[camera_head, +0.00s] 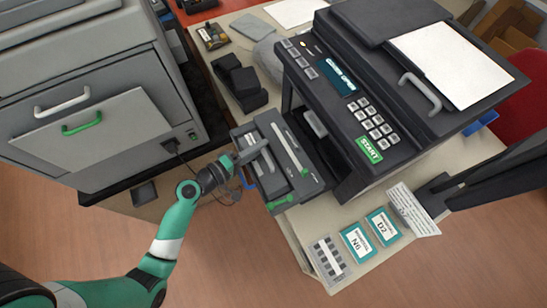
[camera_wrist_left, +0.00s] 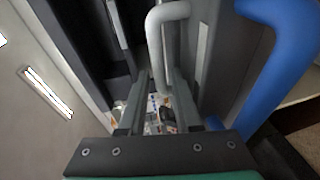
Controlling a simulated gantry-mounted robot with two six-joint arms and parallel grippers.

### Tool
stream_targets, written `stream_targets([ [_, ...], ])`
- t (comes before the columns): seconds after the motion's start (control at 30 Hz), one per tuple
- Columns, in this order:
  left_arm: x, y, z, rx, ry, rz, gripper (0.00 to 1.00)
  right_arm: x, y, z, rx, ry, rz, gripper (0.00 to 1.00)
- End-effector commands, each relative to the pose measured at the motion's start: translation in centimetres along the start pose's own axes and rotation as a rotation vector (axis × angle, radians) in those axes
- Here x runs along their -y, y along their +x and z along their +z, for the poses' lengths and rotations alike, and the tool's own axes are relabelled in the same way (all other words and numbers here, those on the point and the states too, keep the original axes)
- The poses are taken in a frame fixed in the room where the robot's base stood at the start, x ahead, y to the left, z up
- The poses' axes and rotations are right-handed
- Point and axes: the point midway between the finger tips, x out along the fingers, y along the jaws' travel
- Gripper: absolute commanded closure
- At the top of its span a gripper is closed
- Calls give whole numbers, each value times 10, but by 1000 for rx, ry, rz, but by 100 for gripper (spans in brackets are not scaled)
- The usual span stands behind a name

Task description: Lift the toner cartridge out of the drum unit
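The dark grey drum unit (camera_head: 304,188) sits at the left side of the black printer in the head view. The toner cartridge appears to be the grey block (camera_head: 271,178) in it, with a light grey loop handle (camera_head: 256,151). That handle also shows in the left wrist view (camera_wrist_left: 157,48). My left gripper (camera_head: 238,160) is at the handle. In the wrist view its two fingers (camera_wrist_left: 160,88) stand apart on either side of the handle's lower end. Firm contact is hard to tell. A blue handle (camera_wrist_left: 278,75) is to the right. My right gripper is not in view.
The printer (camera_head: 350,130) stands right of the drum unit. A grey cabinet (camera_head: 95,130) is close on the left. A green lever (camera_head: 281,201) is at the unit's near end. Labelled boxes (camera_head: 358,243) and a card (camera_head: 413,210) lie at the table's front.

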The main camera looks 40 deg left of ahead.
Motion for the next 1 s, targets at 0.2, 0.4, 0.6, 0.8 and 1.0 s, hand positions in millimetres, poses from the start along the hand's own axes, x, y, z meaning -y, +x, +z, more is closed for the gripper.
stream_targets([
  [0.2,2,3,-4,-7,-2,-1,68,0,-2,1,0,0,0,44],
  [0.4,2,3,-4,-6,-2,0,91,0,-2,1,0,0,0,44],
  [0.6,2,3,-4,-6,-2,0,100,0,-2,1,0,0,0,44],
  [0.8,2,3,-3,-6,-2,0,100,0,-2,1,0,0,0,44],
  [1.0,2,3,-3,-6,-1,0,100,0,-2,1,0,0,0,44],
])
